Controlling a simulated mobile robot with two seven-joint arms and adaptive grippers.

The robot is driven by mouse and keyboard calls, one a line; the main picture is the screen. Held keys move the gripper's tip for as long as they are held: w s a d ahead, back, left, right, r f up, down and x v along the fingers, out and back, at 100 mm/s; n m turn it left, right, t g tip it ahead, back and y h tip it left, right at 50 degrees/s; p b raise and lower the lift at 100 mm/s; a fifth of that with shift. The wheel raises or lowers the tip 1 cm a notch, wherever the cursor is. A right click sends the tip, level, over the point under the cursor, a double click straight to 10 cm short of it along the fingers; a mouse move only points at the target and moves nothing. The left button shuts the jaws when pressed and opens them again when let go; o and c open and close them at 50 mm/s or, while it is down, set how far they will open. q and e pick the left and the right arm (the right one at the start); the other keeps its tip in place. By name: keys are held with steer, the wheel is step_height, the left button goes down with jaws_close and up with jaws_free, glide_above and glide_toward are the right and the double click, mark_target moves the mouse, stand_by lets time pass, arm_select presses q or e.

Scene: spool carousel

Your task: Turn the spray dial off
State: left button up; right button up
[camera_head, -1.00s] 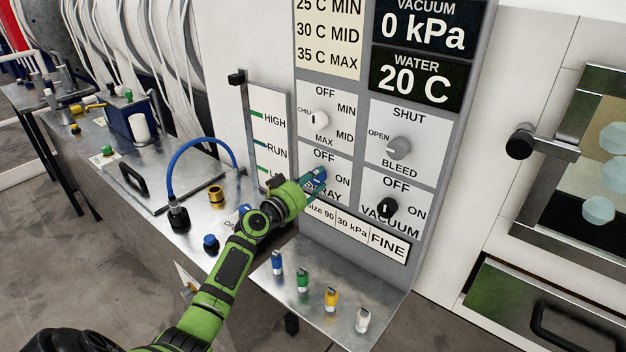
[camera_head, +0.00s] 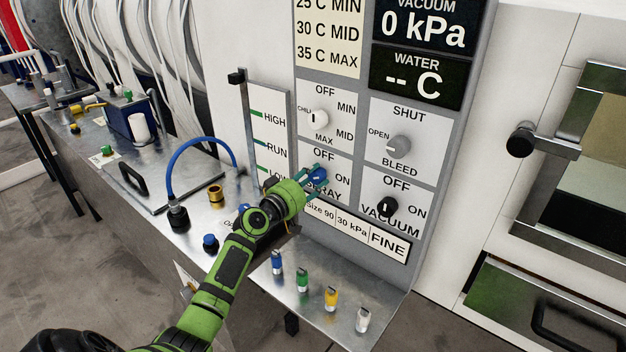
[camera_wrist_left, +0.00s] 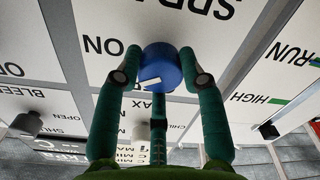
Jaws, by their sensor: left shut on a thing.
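The blue spray dial (camera_head: 318,174) sits on the panel between the OFF and ON labels, above the partly hidden SPRAY label. My left gripper (camera_head: 313,180) is at the dial, with its teal fingers on either side of it. In the left wrist view the fingers (camera_wrist_left: 160,78) are shut on the blue dial (camera_wrist_left: 162,62). A white mark shows on the dial's face there. The view is upside down, with ON to the left and SPRAY above; the OFF label is hidden. My right gripper is not in view.
The chill dial (camera_head: 319,119) is above, the bleed dial (camera_head: 399,147) upper right, and the black vacuum dial (camera_head: 387,207) close on the right. Blue, green, yellow and white pegs stand on the metal shelf (camera_head: 345,285) below. A blue hose (camera_head: 190,146) arches at left.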

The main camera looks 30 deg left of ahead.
arm_select(q)
steer(key=n, duration=0.2)
steer(key=shift+a+r+n, duration=0.15)
steer(key=shift+r+n, duration=0.05)
steer(key=shift+n, duration=0.2)
steer(key=n, duration=0.3)
steer(key=shift+n+p, duration=0.3)
steer(key=shift+p, duration=0.05)
steer(key=n+p, duration=0.1)
steer(key=n, duration=0.4)
steer(key=shift+n, duration=0.3)
steer(key=o, duration=1.1)
steer(key=shift+o, duration=0.2)
steer(key=shift+f, duration=0.15)
